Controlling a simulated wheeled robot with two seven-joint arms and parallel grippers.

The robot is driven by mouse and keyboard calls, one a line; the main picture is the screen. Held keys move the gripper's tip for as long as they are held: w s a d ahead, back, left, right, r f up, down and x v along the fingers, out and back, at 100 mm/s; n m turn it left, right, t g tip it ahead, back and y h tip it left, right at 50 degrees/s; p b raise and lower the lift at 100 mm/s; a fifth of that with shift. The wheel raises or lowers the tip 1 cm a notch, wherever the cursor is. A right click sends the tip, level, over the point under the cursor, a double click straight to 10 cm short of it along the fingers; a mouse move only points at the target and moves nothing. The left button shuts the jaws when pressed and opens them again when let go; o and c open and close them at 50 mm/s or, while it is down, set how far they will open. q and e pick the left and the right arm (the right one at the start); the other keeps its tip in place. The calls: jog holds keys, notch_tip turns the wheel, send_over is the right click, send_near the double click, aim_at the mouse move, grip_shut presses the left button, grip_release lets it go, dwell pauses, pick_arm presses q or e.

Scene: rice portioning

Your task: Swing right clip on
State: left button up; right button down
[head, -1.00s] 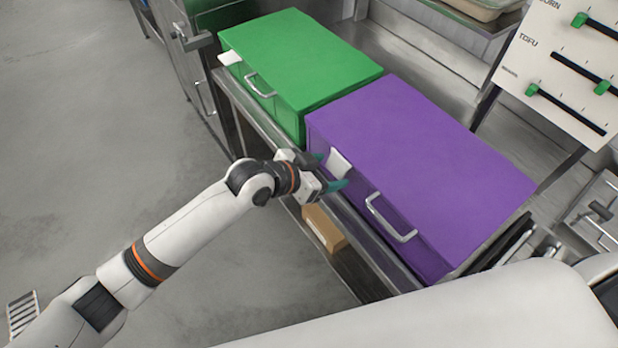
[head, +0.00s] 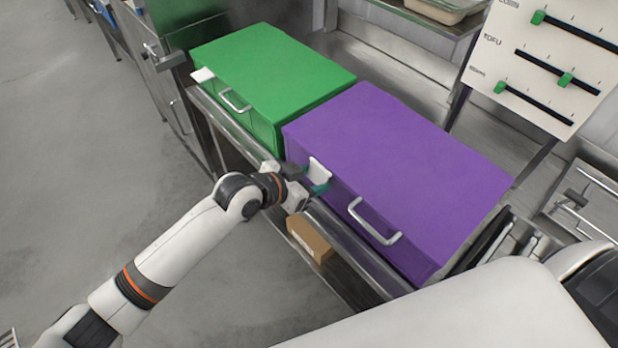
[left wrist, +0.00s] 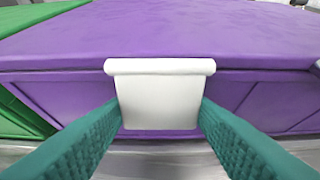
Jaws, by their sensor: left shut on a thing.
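The purple box (head: 400,160) has a white clip (head: 319,170) at the left end of its front, beside a silver handle (head: 375,222). In the left wrist view the clip (left wrist: 160,95) hangs down from its rounded top edge at the lid seam, its flat face toward me. My left gripper (head: 307,183) is at the clip. In the left wrist view its teal fingers (left wrist: 160,118) are shut on the clip, one at each side edge. Whether the clip lies flush against the box front is hard to tell. My right gripper is not in view.
A green box (head: 270,75) stands left of the purple one, with its own white clip (head: 203,75) sticking outward. Both stand on a metal counter. A brown carton (head: 308,240) sits below the counter edge. A slider panel (head: 545,70) stands at the upper right. Floor at left is clear.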

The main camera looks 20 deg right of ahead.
pick_arm(q)
jog(key=shift+w+d, duration=0.1)
jog(key=shift+d, duration=0.25)
jog(key=shift+c, duration=0.2)
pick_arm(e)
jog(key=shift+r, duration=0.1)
pick_arm(q)
jog(key=shift+o, duration=0.2)
jog(key=shift+d+r+b, duration=0.25)
jog(key=shift+r+b, duration=0.05)
jog(key=shift+r, duration=0.05)
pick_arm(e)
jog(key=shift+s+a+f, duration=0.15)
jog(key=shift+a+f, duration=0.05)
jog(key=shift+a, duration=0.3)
